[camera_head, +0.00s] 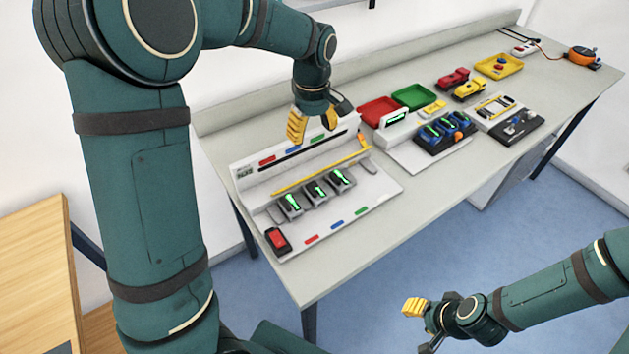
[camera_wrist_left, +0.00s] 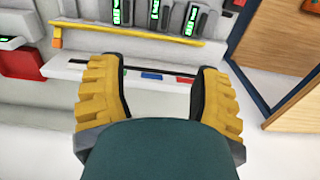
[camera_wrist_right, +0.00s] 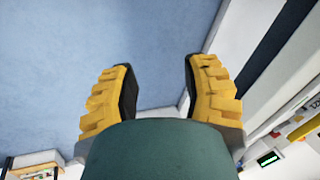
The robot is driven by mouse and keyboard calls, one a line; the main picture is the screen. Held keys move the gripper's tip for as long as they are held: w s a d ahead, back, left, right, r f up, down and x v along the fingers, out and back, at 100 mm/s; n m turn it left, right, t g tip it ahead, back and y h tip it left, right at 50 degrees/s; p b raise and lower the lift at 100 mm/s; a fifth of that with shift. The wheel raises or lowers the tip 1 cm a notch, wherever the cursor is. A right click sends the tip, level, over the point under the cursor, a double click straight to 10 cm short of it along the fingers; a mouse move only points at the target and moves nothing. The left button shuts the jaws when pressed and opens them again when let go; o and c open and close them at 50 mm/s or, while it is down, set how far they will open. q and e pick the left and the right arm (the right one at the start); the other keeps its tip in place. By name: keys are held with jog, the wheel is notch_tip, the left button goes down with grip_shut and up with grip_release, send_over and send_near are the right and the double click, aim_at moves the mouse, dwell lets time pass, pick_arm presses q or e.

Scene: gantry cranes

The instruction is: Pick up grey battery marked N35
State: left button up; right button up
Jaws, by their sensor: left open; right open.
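No marking N35 is legible in any view, so I cannot tell which thing is that battery. Three grey blocks with green displays stand in a row on the white station: a left one (camera_head: 290,205), a middle one (camera_head: 317,192) and a right one (camera_head: 342,178). They also show at the top of the left wrist view, where the middle block (camera_wrist_left: 155,14) is cut off. My left gripper (camera_head: 314,126) is open and empty above the back of this station, behind the blocks. My right gripper (camera_head: 424,325) is open and empty over the floor, off the table's front edge.
A yellow bar (camera_head: 318,168) lies behind the blocks; a red switch (camera_head: 278,240) is at the front left. Right along the table (camera_head: 425,205) are a dark-blue unit (camera_head: 445,132), red (camera_head: 378,110) and green (camera_head: 413,96) trays and toy cars (camera_head: 468,90). The front strip is clear.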

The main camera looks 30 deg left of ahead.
pick_arm(q)
jog(key=b, duration=0.2)
send_over(315, 190)
jog(key=w+a, duration=0.2)
notch_tip(315, 190, down, 4)
jog(key=f+b, duration=0.1)
jog(key=f, duration=0.2)
jog(key=f+b, duration=0.2)
jog(key=f, duration=0.2)
jog(key=d+f+b, duration=0.1)
jog(key=f, duration=0.2)
jog(key=shift+s+f, duration=0.35)
jog(key=shift+f, duration=0.05)
jog(key=f, duration=0.1)
jog(key=f+b, duration=0.1)
jog(key=f, duration=0.1)
jog(key=f+b, duration=0.1)
jog(key=shift+s+d+f, duration=0.25)
jog(key=shift+d+f, duration=0.05)
jog(key=shift+f, duration=0.55)
pick_arm(e)
notch_tip(315, 190, down, 10)
jog(key=shift+s+a, duration=0.15)
jog(key=shift+s, duration=0.1)
pick_arm(q)
jog(key=shift+o, duration=0.3)
pick_arm(e)
jog(key=shift+f, duration=0.1)
pick_arm(q)
jog(key=c, duration=1.1)
